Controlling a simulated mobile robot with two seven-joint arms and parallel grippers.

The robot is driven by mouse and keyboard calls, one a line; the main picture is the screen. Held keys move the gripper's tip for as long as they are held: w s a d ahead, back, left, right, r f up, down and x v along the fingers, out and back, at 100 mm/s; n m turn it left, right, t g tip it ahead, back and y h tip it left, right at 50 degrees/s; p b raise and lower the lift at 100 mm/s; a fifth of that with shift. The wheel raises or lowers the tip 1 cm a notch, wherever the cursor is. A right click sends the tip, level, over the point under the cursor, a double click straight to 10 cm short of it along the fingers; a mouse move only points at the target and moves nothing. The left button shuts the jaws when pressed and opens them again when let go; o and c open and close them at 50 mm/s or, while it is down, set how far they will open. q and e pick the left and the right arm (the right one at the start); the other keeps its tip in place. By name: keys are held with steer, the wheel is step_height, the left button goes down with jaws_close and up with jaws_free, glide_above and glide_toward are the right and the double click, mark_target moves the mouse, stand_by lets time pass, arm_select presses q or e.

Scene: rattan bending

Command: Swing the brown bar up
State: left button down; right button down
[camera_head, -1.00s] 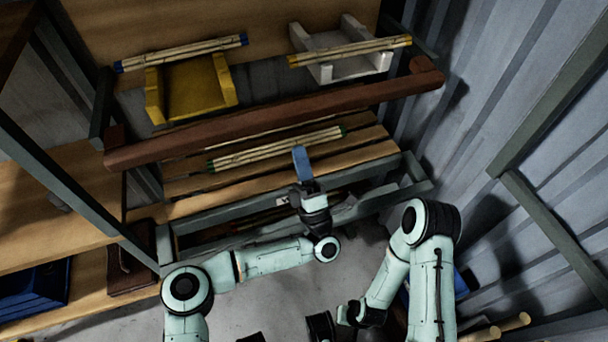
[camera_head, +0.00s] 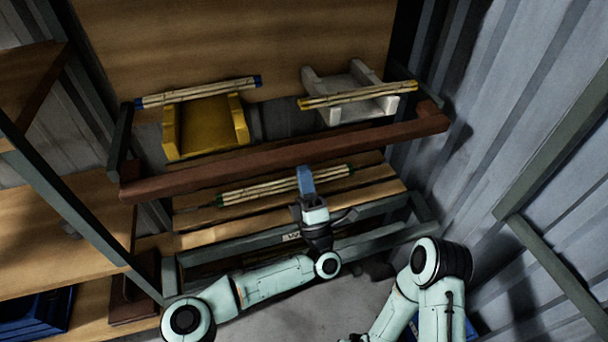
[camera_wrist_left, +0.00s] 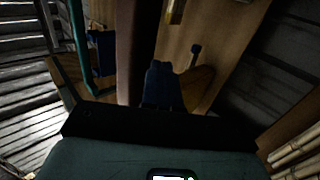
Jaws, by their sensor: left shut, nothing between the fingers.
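The brown bar (camera_head: 285,156) runs across the front of the rack in the head view, rising slightly to the right. An arm at each end joins it to the frame. My left gripper (camera_head: 306,180) is shut and empty, its blue fingertips pointing up at the bar's lower edge near its middle. Whether they touch it, I cannot tell. In the left wrist view the shut fingers (camera_wrist_left: 162,85) sit beside a dark brown upright strip that looks like the bar (camera_wrist_left: 129,50). My right gripper is out of view; only its arm shows at the lower right.
Behind the bar are a yellow holder (camera_head: 206,126) and a white holder (camera_head: 350,98), each with rattan sticks on it. A green-tipped bundle (camera_head: 270,188) lies on the slatted shelf below. Wooden shelves stand left; a corrugated wall (camera_head: 490,110) is close on the right.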

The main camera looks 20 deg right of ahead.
mark_target(299, 144)
arm_select(q)
steer(key=shift+w+r, duration=0.2)
steer(key=shift+r, duration=0.35)
steer(key=shift+w+r, duration=0.2)
steer(key=shift+r, duration=0.3)
steer(key=shift+a, duration=0.1)
steer(key=shift+w, duration=0.1)
